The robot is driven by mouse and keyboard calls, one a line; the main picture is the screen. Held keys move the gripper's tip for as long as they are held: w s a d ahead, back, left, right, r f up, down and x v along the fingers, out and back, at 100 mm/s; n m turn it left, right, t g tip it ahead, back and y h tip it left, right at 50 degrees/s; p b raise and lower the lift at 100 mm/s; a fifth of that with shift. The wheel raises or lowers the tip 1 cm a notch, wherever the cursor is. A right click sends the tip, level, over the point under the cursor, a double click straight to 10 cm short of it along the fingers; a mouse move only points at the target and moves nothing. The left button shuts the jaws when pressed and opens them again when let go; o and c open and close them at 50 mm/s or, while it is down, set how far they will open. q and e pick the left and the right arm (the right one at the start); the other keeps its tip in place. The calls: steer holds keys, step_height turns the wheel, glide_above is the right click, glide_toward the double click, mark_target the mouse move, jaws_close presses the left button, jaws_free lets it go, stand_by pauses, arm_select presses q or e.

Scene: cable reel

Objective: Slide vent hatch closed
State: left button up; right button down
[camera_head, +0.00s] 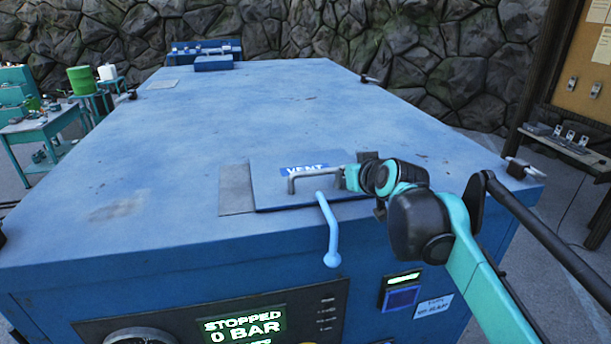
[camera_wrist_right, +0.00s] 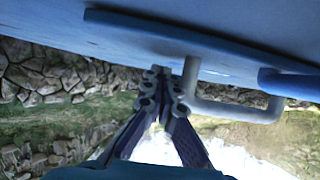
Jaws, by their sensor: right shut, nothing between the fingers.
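The vent hatch (camera_head: 268,193) is a flat blue plate with a "VENT" label, on top of the big blue cabinet. A grey strip (camera_head: 236,190) shows at its left side. A grey bar handle (camera_head: 300,176) stands on the hatch. My right gripper (camera_head: 346,178) is at the right end of this handle, shut and empty. In the right wrist view, the shut fingers (camera_wrist_right: 163,84) are beside one leg of the handle (camera_wrist_right: 232,110); whether they touch it I cannot tell. The hatch's right part is partly hidden by my arm. My left gripper is not in view.
A light blue lever (camera_head: 332,232) with a ball end hangs over the cabinet's front edge, close to the hatch. The front panel display (camera_head: 243,325) reads "STOPPED 0 BAR". The cabinet top (camera_head: 180,150) left of the hatch is mostly clear.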

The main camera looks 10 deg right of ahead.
mark_target(312, 187)
steer(key=shift+s+a, duration=0.2)
steer(key=shift+a, duration=1.9)
steer(key=shift+s+a, duration=0.15)
steer(key=shift+a, duration=1.95)
steer(key=shift+w+d+r+p, duration=0.1)
steer(key=shift+d+r+p, duration=0.5)
steer(key=shift+r, duration=0.2)
steer(key=shift+d+r+p, duration=0.45)
steer(key=shift+r+p, duration=0.2)
steer(key=shift+r, duration=0.1)
steer(key=s+d+r+p, duration=0.1)
steer(key=s+r, duration=0.1)
steer(key=s, duration=1)
steer(key=shift+p, duration=0.3)
steer(key=shift+f, duration=0.1)
